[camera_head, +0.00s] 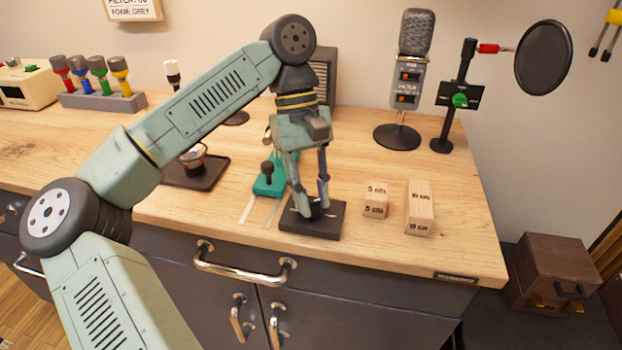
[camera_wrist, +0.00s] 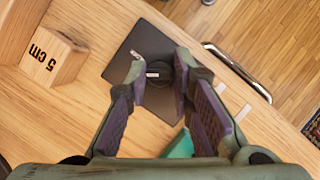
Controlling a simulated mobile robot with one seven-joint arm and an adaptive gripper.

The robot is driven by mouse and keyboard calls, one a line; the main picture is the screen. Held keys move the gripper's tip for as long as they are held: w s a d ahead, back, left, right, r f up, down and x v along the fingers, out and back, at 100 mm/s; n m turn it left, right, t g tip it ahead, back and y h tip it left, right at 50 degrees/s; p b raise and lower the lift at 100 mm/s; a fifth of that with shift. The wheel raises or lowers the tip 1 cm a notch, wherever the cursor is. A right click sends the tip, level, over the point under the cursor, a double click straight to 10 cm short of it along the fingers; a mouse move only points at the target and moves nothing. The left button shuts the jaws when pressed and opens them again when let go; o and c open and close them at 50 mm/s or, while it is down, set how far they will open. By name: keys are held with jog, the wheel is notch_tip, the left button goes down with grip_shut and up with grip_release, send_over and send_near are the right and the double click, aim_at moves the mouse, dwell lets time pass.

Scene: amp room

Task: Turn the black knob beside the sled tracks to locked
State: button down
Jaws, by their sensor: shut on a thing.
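The black knob (camera_wrist: 155,74) is a small round dark knob with a white mark, on a flat black plate (camera_wrist: 138,42). In the head view the plate (camera_head: 325,228) lies near the front edge of the bench, right of the white sled tracks (camera_head: 248,208). My gripper (camera_head: 312,211) points down over the plate, its fingertips low around the knob. In the wrist view the fingers (camera_wrist: 160,70) are on both sides of the knob, shut on it. The fingers partly hide the knob. The plate's small label is too small to read.
A green sled (camera_head: 268,186) with a black handle stands at the tracks' far end, close left of my gripper. Wooden blocks (camera_head: 375,200) (camera_head: 420,208) stand to the right. A microphone (camera_head: 410,70) and pop filter stand behind. The bench's right front corner is clear.

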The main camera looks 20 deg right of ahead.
jog(key=m+p, duration=0.1)
jog(key=m+y+p, duration=0.1)
jog(key=m, duration=0.1)
jog(key=shift+d+r+m+p, duration=0.1)
jog(key=shift+r+m+p, duration=0.1)
jog(key=shift+m+p, duration=0.1)
jog(key=shift+f+m+t+y+p, duration=0.1)
jog(key=shift+m+t+y+p, duration=0.25)
jog(key=shift+m, duration=0.55)
jog(key=shift+f+m+t+y+p, duration=0.15)
jog(key=shift+m+y+p, duration=0.3)
jog(key=shift+m+p, duration=0.35)
jog(key=c, duration=1.4)
grip_release()
jog(key=shift+r, duration=0.1)
jog(key=v, duration=1.2)
jog(key=shift+d, duration=0.1)
